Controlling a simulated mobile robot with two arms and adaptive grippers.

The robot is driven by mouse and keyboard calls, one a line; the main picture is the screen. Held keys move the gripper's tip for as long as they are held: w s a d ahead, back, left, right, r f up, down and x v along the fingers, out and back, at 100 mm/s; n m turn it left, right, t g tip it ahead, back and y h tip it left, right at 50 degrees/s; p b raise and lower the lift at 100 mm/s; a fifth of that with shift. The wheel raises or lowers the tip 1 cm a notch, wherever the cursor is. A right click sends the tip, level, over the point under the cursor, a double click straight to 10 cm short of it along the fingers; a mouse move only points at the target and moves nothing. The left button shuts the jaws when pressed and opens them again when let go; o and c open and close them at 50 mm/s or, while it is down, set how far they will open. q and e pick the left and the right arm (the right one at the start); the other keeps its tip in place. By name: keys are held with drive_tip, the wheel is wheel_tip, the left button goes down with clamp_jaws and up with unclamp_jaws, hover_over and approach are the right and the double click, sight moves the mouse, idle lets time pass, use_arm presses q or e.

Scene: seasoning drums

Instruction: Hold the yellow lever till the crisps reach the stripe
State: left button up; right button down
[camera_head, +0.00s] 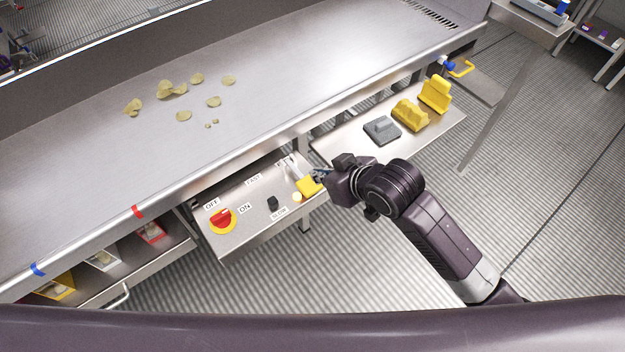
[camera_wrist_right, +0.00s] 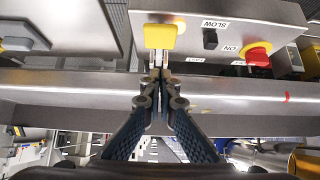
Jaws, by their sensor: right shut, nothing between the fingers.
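The yellow lever (camera_head: 308,187) sits at the right end of the control panel; its yellow end also shows in the right wrist view (camera_wrist_right: 160,37). My right gripper (camera_head: 322,175) is shut and empty, its tips at the lever. In the wrist view my closed fingertips (camera_wrist_right: 160,74) are just below the yellow end; I cannot tell whether they touch it. Several crisps (camera_head: 183,116) lie scattered on the steel trough (camera_head: 300,70). A red stripe (camera_head: 138,211) and a blue stripe (camera_head: 38,269) mark the trough's near edge, left of the crisps. My left gripper is not in view.
The panel also has a red knob on yellow (camera_head: 222,219) marked OFF and ON, and a black switch (camera_head: 272,203) marked SLOW. A side shelf holds a grey block (camera_head: 381,130) and yellow pieces (camera_head: 411,114). Small boxes (camera_head: 103,259) sit under the trough at left.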

sight(306, 181)
drive_tip(key=f, duration=0.1)
drive_tip(key=w+a+f, duration=0.1)
drive_tip(key=f, duration=0.1)
drive_tip(key=w+f+p, duration=0.1)
drive_tip(key=f, duration=0.1)
drive_tip(key=shift+a+f, duration=0.2)
drive_tip(key=shift+a, duration=0.05)
drive_tip(key=shift+f, duration=0.6)
